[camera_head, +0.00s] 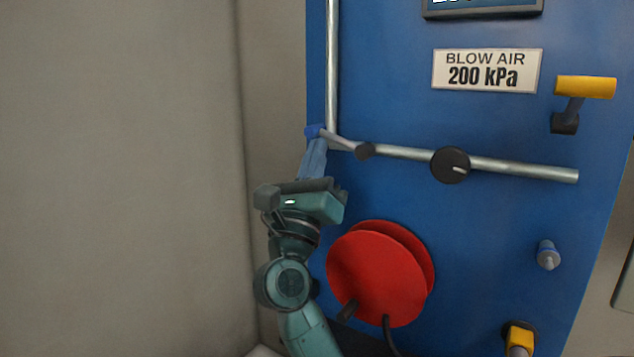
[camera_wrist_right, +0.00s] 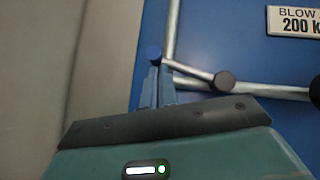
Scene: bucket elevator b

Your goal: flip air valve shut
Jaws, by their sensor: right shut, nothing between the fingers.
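My left gripper is not in view.
The blue panel (camera_head: 480,220) carries a horizontal pipe (camera_head: 525,170) with a black dial (camera_head: 450,165), a vertical pipe (camera_head: 333,60), a BLOW AIR sign (camera_head: 487,70) and a yellow handle (camera_head: 585,87). A red reel (camera_head: 375,275) protrudes right of my arm. A beige wall (camera_head: 120,180) stands left.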

